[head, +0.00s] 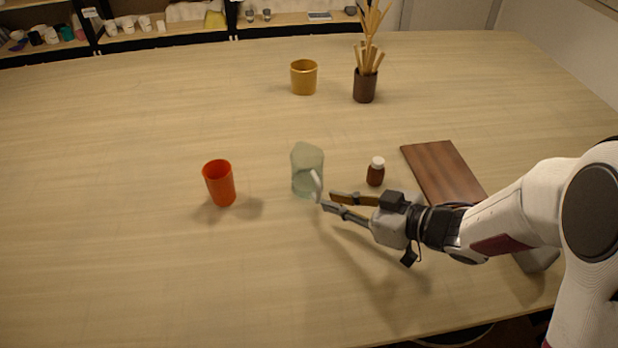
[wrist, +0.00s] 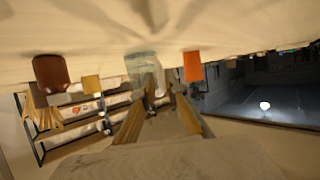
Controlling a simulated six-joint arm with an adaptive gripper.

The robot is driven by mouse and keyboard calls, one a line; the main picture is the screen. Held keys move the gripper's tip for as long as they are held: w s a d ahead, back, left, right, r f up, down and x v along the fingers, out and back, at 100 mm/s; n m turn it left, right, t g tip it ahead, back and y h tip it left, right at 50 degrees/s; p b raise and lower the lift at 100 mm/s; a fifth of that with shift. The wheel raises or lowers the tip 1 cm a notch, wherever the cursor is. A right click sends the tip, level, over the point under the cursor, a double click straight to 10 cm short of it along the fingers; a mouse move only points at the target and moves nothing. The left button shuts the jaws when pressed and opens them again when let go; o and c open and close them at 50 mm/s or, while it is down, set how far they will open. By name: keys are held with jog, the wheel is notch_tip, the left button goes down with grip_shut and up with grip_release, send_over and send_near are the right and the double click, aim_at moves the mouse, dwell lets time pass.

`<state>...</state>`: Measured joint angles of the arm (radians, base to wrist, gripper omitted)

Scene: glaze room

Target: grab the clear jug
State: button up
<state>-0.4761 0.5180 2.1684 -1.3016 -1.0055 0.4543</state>
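The clear jug (head: 305,168) stands upright on the table, pale greenish and see-through, with its handle (head: 316,186) toward the front right. My gripper (head: 328,201) is open, low over the table, with its fingertips close to the handle. In the wrist view, which is upside down, the jug (wrist: 141,68) is just beyond the fingertips of my gripper (wrist: 161,96). The handle lines up with the gap between the fingers there. I cannot tell whether a finger touches it.
An orange cup (head: 219,183) stands left of the jug. A small brown bottle (head: 376,172) with a white cap stands right, near my gripper. A dark wooden board (head: 440,170) lies farther right. A yellow cup (head: 304,77) and a brown pot (head: 365,86) of sticks stand behind. The front left is clear.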

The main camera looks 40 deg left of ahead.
aim_at(318, 200)
jog(key=shift+a, duration=0.15)
jog(key=shift+x, duration=2.45)
jog(key=shift+a+r, duration=0.1)
jog(key=shift+r, duration=0.05)
grip_shut()
jog(key=shift+r, duration=0.4)
jog(key=shift+r, duration=4.55)
